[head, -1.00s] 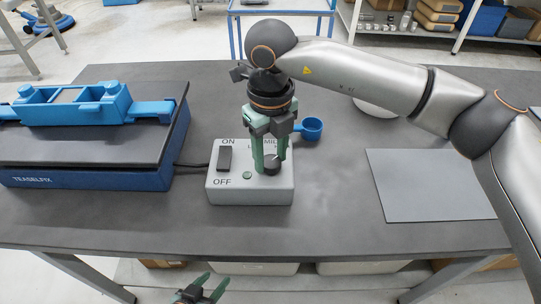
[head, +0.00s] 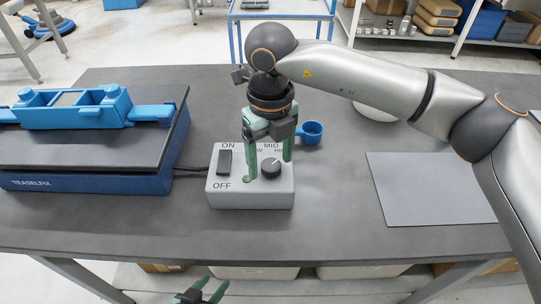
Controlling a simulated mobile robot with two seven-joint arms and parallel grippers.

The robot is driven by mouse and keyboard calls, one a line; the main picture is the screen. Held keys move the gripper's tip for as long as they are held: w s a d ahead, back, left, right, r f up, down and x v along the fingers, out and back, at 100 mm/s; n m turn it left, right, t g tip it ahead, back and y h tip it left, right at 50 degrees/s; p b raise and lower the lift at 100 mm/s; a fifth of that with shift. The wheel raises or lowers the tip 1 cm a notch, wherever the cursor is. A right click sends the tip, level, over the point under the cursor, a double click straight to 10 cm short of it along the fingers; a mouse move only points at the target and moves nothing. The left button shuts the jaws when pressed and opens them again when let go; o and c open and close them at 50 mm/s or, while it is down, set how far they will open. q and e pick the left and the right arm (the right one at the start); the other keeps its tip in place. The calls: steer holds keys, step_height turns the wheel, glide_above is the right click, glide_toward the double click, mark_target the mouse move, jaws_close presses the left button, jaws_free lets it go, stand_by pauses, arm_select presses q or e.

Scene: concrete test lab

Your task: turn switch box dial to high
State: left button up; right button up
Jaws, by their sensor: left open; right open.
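The grey switch box (head: 228,197) stands on the table with a black ON/OFF rocker (head: 225,162) and a round dark dial (head: 271,169). MID shows above the dial, with partly hidden lettering to either side. A light mark on the dial appears to point to the upper right, towards the HI lettering, but it is small. My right gripper (head: 269,172) is open over the box, its green fingers apart on either side of the dial. My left gripper (head: 204,291) is open below the table's front edge, away from the box.
A blue machine (head: 85,178) with a blue fixture (head: 75,105) on top stands at the left, its cable running to the box. A blue cup (head: 312,132) stands behind the box. A grey mat (head: 430,187) lies at the right. The table front (head: 330,232) is clear.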

mark_target(271, 165)
steer(key=shift+r, duration=0.1)
step_height(271, 165, up, 12)
steer(key=shift+r, duration=0.2)
stand_by(0.3)
steer(key=shift+s, duration=0.1)
